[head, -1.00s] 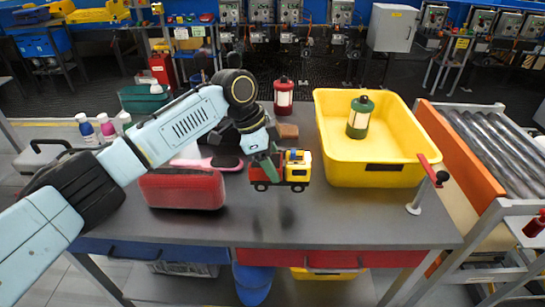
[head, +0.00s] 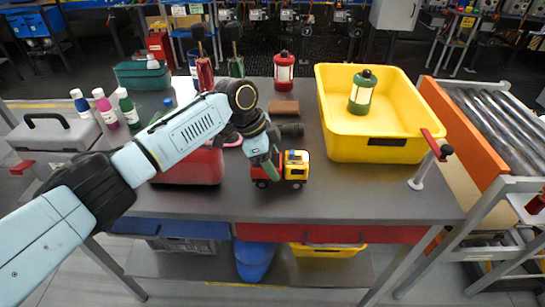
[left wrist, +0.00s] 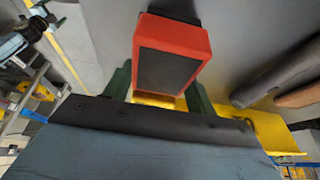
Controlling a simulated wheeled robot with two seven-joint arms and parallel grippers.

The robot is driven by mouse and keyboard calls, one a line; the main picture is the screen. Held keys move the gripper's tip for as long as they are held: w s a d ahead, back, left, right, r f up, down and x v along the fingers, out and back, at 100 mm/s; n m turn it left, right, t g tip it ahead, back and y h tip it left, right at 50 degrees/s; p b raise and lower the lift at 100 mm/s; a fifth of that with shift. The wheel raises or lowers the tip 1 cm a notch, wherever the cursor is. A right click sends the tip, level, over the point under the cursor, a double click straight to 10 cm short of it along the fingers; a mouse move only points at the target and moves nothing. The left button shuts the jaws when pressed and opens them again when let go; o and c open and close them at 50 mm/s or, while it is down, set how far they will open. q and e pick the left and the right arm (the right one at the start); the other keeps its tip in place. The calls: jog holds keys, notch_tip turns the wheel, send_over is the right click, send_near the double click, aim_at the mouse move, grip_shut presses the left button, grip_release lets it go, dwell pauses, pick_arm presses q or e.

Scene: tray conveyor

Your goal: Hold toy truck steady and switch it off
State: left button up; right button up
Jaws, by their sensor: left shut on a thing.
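The toy truck (head: 295,165) has a yellow cab, a red bed and dark wheels. In the head view it is upright at the middle of the grey table, its wheels appearing to touch the top. My left gripper (head: 265,169) reaches down over its red rear part and is shut on it. In the left wrist view the truck's red bed with a dark grey panel (left wrist: 171,55) shows between the green fingers of my left gripper (left wrist: 160,92). I cannot make out a switch on the truck. My right gripper is not in view.
A brown block (head: 283,107) and red lantern (head: 284,72) are behind. The table front is clear.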

pick_arm(q)
jog(key=shift+f, duration=0.15)
jog(key=shift+f, duration=0.15)
jog(key=o, duration=0.9)
jog(key=c, duration=0.9)
